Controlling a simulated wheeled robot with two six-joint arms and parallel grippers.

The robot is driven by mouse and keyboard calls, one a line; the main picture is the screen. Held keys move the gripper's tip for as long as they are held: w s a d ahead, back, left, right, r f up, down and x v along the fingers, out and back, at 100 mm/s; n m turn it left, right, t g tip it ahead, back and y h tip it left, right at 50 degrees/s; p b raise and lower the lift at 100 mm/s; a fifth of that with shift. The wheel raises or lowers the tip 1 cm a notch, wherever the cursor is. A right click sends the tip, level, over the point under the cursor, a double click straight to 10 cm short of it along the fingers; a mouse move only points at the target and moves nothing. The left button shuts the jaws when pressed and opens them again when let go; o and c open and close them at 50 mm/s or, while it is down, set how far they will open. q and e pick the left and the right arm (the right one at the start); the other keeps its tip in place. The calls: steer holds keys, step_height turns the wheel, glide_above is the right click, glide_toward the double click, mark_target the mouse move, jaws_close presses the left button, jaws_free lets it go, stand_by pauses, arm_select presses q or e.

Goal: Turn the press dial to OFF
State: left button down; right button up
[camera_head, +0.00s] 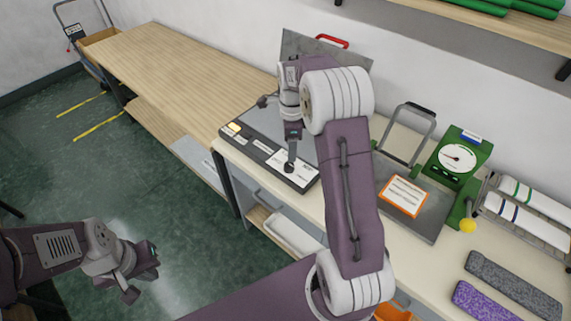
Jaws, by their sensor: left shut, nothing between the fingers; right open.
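The press (262,118) stands on the bench with its grey lid raised and a red handle (332,41) on the lid's top edge. Its dark front panel carries pale labels. The press dial (289,168) is a small dark round knob on the white label at the panel's right part. The dial's marking is too small to read. My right gripper (291,153) is open and points down right over the dial; I cannot tell whether it touches. My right arm hides part of the press. My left gripper (143,279) is shut and empty, low over the floor at the left.
Right of my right arm are a metal plate with an orange-edged card (403,196), a green dial scale (457,158), rolls on a rack (525,207) and grey and purple knitted pieces (513,284). A long wooden bench (170,70) is clear at left.

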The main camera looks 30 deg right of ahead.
mark_target(289, 164)
steer(key=f, duration=0.7)
steer(key=shift+a+f, duration=0.2)
steer(key=shift+f, duration=0.2)
steer(key=shift+a, duration=0.15)
jaws_close()
